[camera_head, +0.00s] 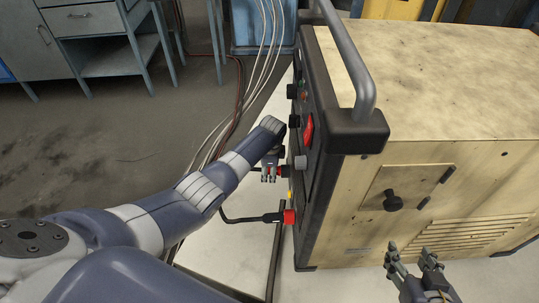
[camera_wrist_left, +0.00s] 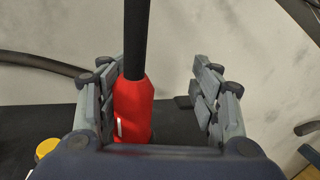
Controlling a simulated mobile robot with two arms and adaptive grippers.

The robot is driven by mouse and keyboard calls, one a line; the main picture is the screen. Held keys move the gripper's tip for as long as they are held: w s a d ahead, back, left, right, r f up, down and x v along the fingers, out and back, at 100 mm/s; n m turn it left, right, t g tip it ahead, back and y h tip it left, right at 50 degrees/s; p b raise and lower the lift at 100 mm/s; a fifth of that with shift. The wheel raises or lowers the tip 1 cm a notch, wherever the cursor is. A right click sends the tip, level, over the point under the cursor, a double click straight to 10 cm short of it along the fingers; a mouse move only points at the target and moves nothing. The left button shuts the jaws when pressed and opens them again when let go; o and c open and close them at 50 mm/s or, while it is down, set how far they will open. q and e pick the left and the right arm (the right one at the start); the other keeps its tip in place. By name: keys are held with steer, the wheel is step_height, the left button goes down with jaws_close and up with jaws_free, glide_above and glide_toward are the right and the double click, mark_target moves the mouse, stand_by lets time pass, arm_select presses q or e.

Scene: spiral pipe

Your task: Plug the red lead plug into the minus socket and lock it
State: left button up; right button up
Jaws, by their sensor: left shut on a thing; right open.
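The red lead plug (camera_wrist_left: 133,108) with its black cable shows in the left wrist view between my left fingers, close against the left one. In the head view its red end (camera_head: 282,171) lies against the machine's front panel. My left gripper (camera_head: 268,175) is shut on it; a gap shows on its right side in the wrist view. How deep the plug sits and the socket itself are hidden. A second red plug (camera_head: 289,217) with a black cable sits lower on the panel. My right gripper (camera_head: 410,252) is open and empty before the machine's side.
The large machine (camera_head: 440,80) has a grey handle bar (camera_head: 345,50) and a red switch (camera_head: 309,130) on its front. A small yellow part (camera_head: 290,194) sits between the plugs. Pale cables (camera_head: 262,75) run across the floor. A workbench (camera_head: 100,40) stands back left.

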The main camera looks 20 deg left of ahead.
arm_select(q)
steer(key=shift+s+d+r, duration=0.15)
steer(key=shift+r, duration=1.35)
steer(key=shift+s+d+r, duration=0.15)
steer(key=shift+d+r, duration=0.05)
steer(key=shift+r, duration=1.35)
steer(key=shift+s+d+r, duration=0.15)
steer(key=shift+r, duration=1.35)
